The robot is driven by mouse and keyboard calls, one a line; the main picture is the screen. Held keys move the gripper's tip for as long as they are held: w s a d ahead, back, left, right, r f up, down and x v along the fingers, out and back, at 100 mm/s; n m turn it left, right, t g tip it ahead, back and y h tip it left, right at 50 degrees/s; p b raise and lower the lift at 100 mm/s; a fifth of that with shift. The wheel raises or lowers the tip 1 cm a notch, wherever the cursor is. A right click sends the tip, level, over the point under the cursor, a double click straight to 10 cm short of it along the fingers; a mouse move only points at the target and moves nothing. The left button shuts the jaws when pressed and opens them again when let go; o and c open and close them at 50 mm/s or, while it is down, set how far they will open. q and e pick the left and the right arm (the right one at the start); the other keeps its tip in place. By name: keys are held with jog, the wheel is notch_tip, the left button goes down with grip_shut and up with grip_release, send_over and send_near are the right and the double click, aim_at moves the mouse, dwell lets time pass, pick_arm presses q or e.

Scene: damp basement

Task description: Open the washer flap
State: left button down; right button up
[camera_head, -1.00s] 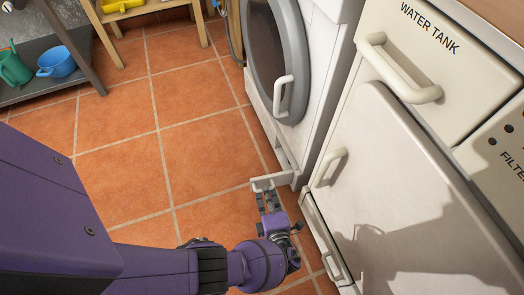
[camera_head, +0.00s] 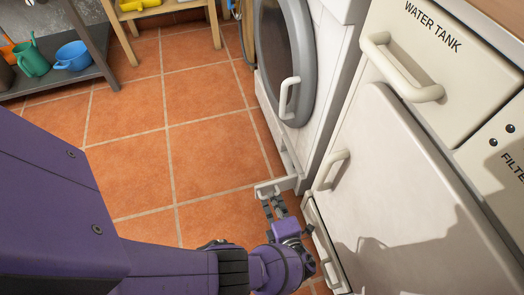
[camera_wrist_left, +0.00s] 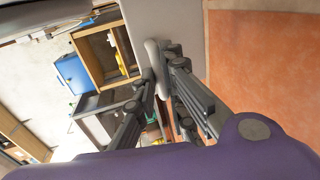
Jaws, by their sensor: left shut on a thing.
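The washer (camera_head: 330,85) stands at the upper middle of the head view, its round door (camera_head: 287,60) shut. Low at its front, the flap (camera_head: 288,182) stands out from the washer's base, with a pale handle (camera_head: 268,188) on its outer side. My left gripper (camera_head: 273,203) is shut on this handle, close above the floor. In the left wrist view, the handle (camera_wrist_left: 155,66) shows between the two fingers beside the pale flap panel (camera_wrist_left: 168,22). The palm and purple wrist hide the near part of that view. My right gripper is not in view.
A cabinet (camera_head: 385,190) with a water tank drawer (camera_head: 425,60) stands right of the washer, close beside my left wrist. A shelf with a blue basin (camera_head: 74,56) and a green watering can (camera_head: 33,60) is at the upper left. The tiled floor (camera_head: 215,150) between is clear.

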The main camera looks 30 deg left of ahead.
pick_arm(q)
jog(key=c, duration=1.8)
grip_release()
jog(key=shift+r, duration=5.05)
